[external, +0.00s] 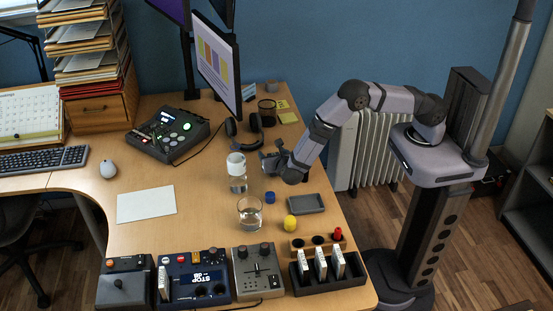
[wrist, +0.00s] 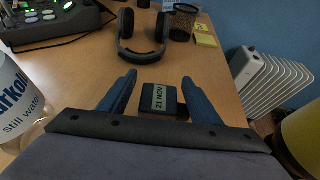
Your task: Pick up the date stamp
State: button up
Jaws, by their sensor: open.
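The date stamp (wrist: 160,98) is a small dark block with a pale green label reading "21 NOV". In the wrist view it lies on the wooden desk between the two blue fingers of my gripper (wrist: 160,86). The fingers are apart, one on each side of it, with a visible gap on both sides. The near part of the stamp is hidden by my gripper's body. In the external view my gripper (external: 272,156) is low over the right part of the desk, and I cannot make out the stamp clearly there.
A water bottle (external: 237,172) stands close left of my gripper, also large in the wrist view (wrist: 18,100). Headphones (wrist: 142,36) and a dark cup (wrist: 184,22) are beyond. A blue cap (external: 270,197), glass (external: 250,212), grey tray (external: 305,204) and yellow knob (external: 290,222) are nearer the front.

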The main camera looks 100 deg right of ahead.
jog(key=shift+x, duration=0.8)
jog(key=c, duration=1.2)
jog(key=shift+r, duration=0.2)
notch_tip(320, 180, up, 18)
jog(key=shift+f+b, duration=0.15)
jog(key=shift+b, duration=1.05)
